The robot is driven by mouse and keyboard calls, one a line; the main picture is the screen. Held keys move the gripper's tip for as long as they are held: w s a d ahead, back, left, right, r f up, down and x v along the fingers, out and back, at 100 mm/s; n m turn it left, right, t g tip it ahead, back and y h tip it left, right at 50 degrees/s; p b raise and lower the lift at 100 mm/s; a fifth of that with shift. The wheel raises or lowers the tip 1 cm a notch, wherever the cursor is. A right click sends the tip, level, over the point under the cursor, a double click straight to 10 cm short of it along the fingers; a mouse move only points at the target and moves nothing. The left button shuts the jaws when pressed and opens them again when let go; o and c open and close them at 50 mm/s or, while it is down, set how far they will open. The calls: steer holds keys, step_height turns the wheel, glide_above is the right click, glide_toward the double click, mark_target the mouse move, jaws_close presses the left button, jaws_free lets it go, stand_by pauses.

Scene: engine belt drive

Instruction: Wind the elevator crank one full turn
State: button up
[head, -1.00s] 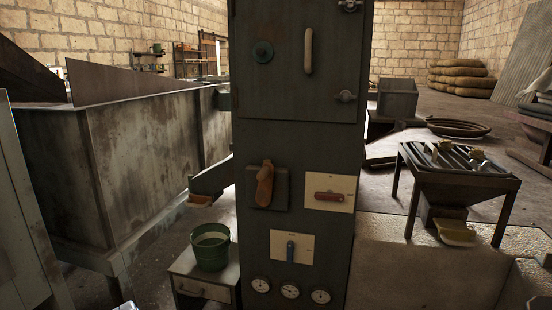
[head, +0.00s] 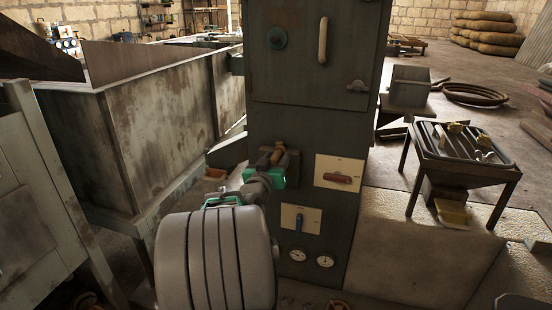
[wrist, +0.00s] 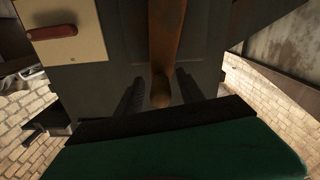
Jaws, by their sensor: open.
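The elevator crank (head: 277,153) is a rust-brown arm on the front of the dark green cabinet (head: 312,130). In the head view my wrist and gripper hide most of it. In the wrist view the crank arm (wrist: 167,35) comes down from the top, ending in a rounded wooden knob (wrist: 161,93). My gripper (wrist: 159,84) is open, with one dark finger on each side of the knob and a visible gap at both. In the head view my gripper (head: 281,170) is right at the crank.
A cream plate with a red handle (head: 340,178) is right of the crank. A rusty metal bin (head: 150,130) stands left, and a slatted table (head: 462,165) stands right.

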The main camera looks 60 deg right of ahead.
steer(key=shift+c, duration=0.3)
jaws_close()
stand_by(1.1)
